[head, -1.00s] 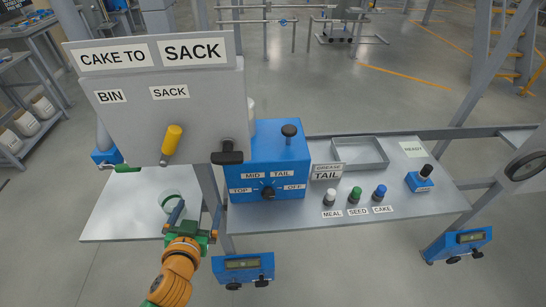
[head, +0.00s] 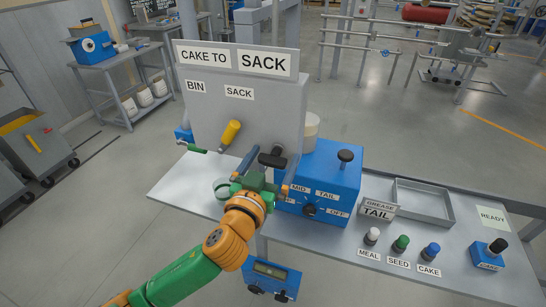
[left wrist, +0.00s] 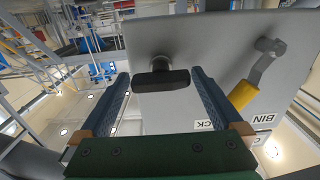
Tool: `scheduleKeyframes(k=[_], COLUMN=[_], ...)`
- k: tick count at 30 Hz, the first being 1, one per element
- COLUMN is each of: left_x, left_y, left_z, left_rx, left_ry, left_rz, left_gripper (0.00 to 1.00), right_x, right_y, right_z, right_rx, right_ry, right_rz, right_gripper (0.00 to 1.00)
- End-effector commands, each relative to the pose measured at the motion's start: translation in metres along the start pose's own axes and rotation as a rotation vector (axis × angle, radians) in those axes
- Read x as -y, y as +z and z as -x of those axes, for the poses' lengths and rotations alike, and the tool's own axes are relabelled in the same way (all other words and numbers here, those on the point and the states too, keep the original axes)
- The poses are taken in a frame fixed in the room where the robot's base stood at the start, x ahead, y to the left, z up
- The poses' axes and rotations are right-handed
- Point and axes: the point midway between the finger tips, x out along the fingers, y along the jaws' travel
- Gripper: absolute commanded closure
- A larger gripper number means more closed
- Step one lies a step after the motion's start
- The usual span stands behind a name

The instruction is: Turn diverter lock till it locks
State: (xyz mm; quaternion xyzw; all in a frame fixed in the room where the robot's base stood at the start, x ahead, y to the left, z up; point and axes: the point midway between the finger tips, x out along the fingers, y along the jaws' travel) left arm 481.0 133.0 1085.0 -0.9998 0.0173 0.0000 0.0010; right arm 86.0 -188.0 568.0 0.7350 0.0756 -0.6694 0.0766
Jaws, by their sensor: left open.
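The diverter panel (head: 215,118) is a grey upright plate labelled CAKE TO SACK, with BIN and SACK marks. Its yellow-gripped lever (head: 230,132) stands below the SACK label. The black T-shaped lock handle (head: 272,157) sits at the panel's lower right. My left gripper (head: 264,166) is open, just in front of the panel at the lock handle. In the left wrist view the lock handle (left wrist: 162,78) lies crosswise between the two blue fingers (left wrist: 160,88), with gaps on both sides. The lever's yellow grip (left wrist: 242,95) shows to the right there. My right gripper is out of view.
A blue box (head: 330,180) with a selector knob stands just right of the panel. A GREASE TAIL sign (head: 378,209), grey tray (head: 424,203) and several coloured knobs are farther right on the table. A green-handled part (head: 192,148) is at the panel's left.

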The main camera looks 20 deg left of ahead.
Motion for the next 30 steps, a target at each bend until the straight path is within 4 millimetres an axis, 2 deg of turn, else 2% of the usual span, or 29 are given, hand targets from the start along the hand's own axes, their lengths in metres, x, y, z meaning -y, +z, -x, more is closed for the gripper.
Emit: scheduleKeyframes(k=[5,8,12,14,23,30], left_x=[0.000,0.000,0.000,0.000,0.000,-0.001], left_y=[0.001,0.001,0.001,0.001,-0.001,-0.001], left_z=[0.000,0.000,0.000,0.000,0.000,0.000], left_rx=[0.000,0.000,0.000,0.000,0.000,0.002], left_ry=[0.000,0.000,0.000,0.000,-0.001,-0.001], left_rz=[0.000,0.000,0.000,0.000,-0.046,-0.202], left_gripper=[0.00,0.24,0.62,0.76,0.76,0.76], right_x=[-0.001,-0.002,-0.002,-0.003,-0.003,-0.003], right_y=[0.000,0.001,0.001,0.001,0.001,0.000], right_z=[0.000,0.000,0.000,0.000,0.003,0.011], right_rx=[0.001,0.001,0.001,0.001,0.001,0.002], right_ry=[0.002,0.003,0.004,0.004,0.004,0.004], right_rz=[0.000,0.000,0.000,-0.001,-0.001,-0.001], right_gripper=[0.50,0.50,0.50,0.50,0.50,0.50])
